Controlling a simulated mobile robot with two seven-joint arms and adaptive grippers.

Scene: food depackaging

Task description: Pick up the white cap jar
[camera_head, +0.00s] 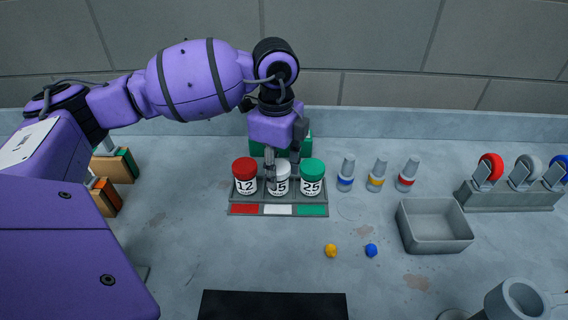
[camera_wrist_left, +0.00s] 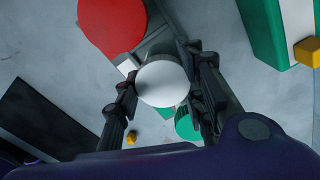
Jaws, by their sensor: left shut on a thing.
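The white cap jar (camera_head: 279,183) stands upright in the middle slot of the grey rack (camera_head: 234,209), between the red cap jar (camera_head: 245,176) and the green cap jar (camera_head: 312,179). My left gripper (camera_head: 282,170) comes down from above and is shut on the white cap jar, hiding part of its cap. In the left wrist view the white cap (camera_wrist_left: 162,84) lies between the two fingers of my left gripper (camera_wrist_left: 162,95). The red cap (camera_wrist_left: 112,22) shows beside one finger, and the green cap (camera_wrist_left: 187,124) is partly hidden behind the other. My right gripper is not in view.
Several small bottles (camera_head: 376,176) stand right of the rack. A grey open bin (camera_head: 437,246) and a stand with coloured rings (camera_head: 512,200) are further right. A yellow piece (camera_head: 330,251) and a blue piece (camera_head: 371,250) lie in front. A green box (camera_head: 257,148) stands behind the rack.

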